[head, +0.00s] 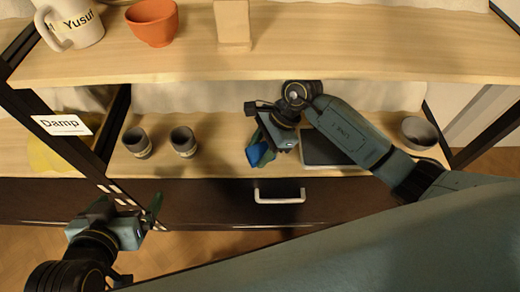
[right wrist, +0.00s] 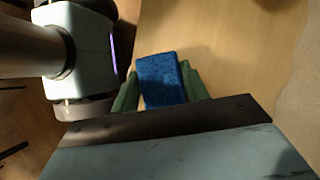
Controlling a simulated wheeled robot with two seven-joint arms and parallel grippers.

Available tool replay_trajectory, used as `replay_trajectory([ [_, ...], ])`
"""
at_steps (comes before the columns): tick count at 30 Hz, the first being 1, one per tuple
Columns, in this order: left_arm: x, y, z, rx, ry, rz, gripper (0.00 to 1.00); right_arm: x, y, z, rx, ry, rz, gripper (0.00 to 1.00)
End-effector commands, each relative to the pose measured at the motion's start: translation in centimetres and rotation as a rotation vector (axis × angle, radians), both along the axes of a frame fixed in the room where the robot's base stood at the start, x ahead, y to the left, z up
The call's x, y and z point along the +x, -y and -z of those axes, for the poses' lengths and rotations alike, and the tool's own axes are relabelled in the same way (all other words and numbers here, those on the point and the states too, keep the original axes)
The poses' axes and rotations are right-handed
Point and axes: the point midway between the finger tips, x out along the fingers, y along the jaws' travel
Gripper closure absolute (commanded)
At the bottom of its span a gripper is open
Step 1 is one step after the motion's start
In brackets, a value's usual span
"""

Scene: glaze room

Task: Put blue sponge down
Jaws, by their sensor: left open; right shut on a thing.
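The blue sponge (head: 257,156) is between the green fingers of my right gripper (head: 260,145), over the lower shelf (head: 220,161). In the right wrist view the sponge (right wrist: 162,82) sits between both fingers, with wooden surface beyond it. I cannot tell whether the sponge touches the shelf. My left gripper (head: 152,212) is open and empty at the lower left, in front of the dark drawer front.
Two grey cups (head: 137,142) stand left on the lower shelf. A dark flat slab (head: 322,152) lies just right of my right gripper, and a grey bowl (head: 419,133) stands further right. The upper shelf (head: 330,48) overhangs. Bare shelf lies between cups and sponge.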

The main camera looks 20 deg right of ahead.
Motion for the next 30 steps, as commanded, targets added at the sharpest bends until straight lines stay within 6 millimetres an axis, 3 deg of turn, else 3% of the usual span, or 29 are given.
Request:
replay_trajectory([
  [11, 0.26, 0.14, -0.28, -0.006, 0.022, 0.002, 0.05, 0.01, 0.02, 0.12, 0.0, 0.0, 0.0, 0.73],
  [12, 0.34, 0.18, -0.4, -0.008, 0.029, 0.002, 0.05, 0.0, 0.03, 0.13, 0.0, 0.0, 0.0, 0.54],
  [17, 0.34, 0.18, -0.42, -0.007, 0.029, 0.002, 0.05, 0.0, 0.03, 0.1, 0.0, 0.0, 0.0, 0.33],
  [30, -0.3, -0.16, 0.18, 0.006, -0.025, -0.002, 0.05, 0.05, 0.22, -0.4, -0.001, 0.001, 0.0, 0.33],
])
